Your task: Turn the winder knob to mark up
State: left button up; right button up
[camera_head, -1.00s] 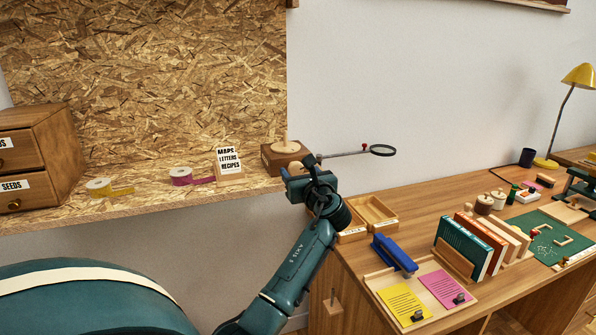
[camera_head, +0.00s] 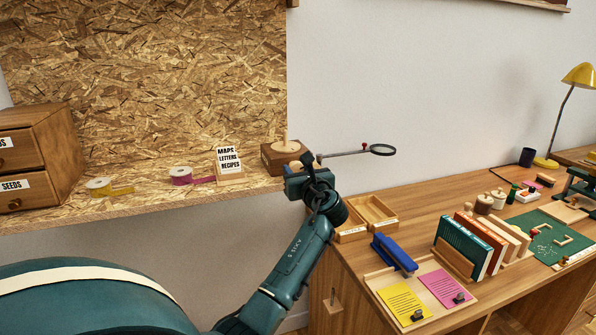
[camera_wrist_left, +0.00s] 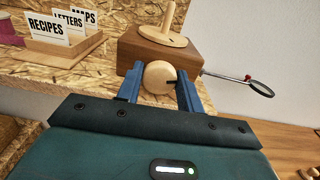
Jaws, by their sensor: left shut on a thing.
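The winder is a brown wooden box (camera_head: 272,157) at the right end of the OSB shelf, with a pale disc and peg (camera_wrist_left: 163,36) on top. Its round pale wooden knob (camera_wrist_left: 158,77) is on the front face in the left wrist view. A dark mark shows at the knob's right edge, by the right finger. My left gripper (camera_wrist_left: 160,88) is shut on the knob, one blue finger on each side. In the head view the gripper (camera_head: 306,166) covers much of the winder's front. My right gripper is not in view.
A magnifier (camera_head: 382,150) on a rod sticks out to the right of the winder. A card holder (camera_head: 230,172) stands to its left on the shelf, with tape rolls beyond. A desk with trays (camera_head: 372,212), a blue stapler (camera_head: 393,253) and books is lower right.

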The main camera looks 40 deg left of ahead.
pick_arm(q)
jog(key=shift+n, duration=0.3)
jog(key=shift+n+p, duration=0.35)
jog(key=shift+n, duration=1.75)
jog(key=shift+s+n, duration=0.1)
jog(key=shift+n, duration=0.8)
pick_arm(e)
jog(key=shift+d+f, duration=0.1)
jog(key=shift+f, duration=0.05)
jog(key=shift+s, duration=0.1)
pick_arm(q)
jog(key=o, duration=1)
